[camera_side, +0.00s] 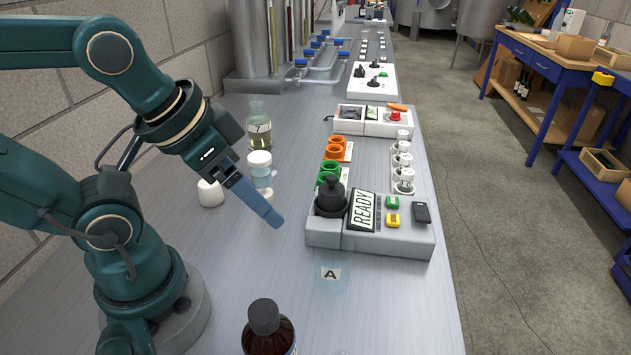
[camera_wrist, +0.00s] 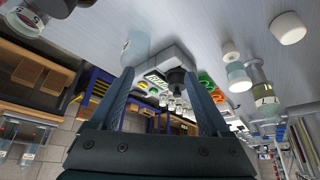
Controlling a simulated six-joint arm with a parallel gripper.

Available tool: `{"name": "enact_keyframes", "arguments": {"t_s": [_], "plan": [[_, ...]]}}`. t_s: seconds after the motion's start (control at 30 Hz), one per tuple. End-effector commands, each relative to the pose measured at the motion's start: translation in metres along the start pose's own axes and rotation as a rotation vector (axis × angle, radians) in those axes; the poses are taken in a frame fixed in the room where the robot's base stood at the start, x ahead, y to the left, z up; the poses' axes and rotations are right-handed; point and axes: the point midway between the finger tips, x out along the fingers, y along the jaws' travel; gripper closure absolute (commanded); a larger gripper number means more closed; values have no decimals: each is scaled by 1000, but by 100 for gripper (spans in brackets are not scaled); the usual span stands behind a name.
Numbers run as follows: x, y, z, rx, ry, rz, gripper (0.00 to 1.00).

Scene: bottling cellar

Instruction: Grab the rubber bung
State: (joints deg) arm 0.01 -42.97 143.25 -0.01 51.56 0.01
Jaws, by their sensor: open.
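A white, tapered plug that looks like the rubber bung (camera_side: 210,192) stands on the grey bench, left of my gripper and close to my arm. In the wrist view the bung (camera_wrist: 288,28) shows at the upper right, outside the span of the fingers. My gripper (camera_side: 268,213) is above the bench, between the bung and the grey device. The wrist view shows its two fingers (camera_wrist: 158,72) spread apart with nothing held between them. The fingers do not touch the bung.
A white-lidded jar (camera_side: 260,175) stands right of the bung, with a flask of yellowish liquid (camera_side: 258,128) behind. A grey device (camera_side: 325,232) with a READY display stands at right. A brown bottle (camera_side: 268,338) is in front. The bench between is mostly clear.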

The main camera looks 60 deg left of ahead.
Motion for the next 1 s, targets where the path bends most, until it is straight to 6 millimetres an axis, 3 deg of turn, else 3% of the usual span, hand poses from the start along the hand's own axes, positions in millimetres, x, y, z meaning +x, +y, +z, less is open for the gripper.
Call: {"name": "enact_keyframes", "arguments": {"t_s": [0.43, 0.47, 0.5, 0.83, 1.0], "plan": [[0, 0, 0, 0, 0, 0, 19], [0, 0, 0, 0, 0, 0, 15], [0, 0, 0, 0, 0, 0, 3], [0, 0, 0, 9, 0, 0, 3], [-5, -2, -5, 136, 10, -8, 3]]}}
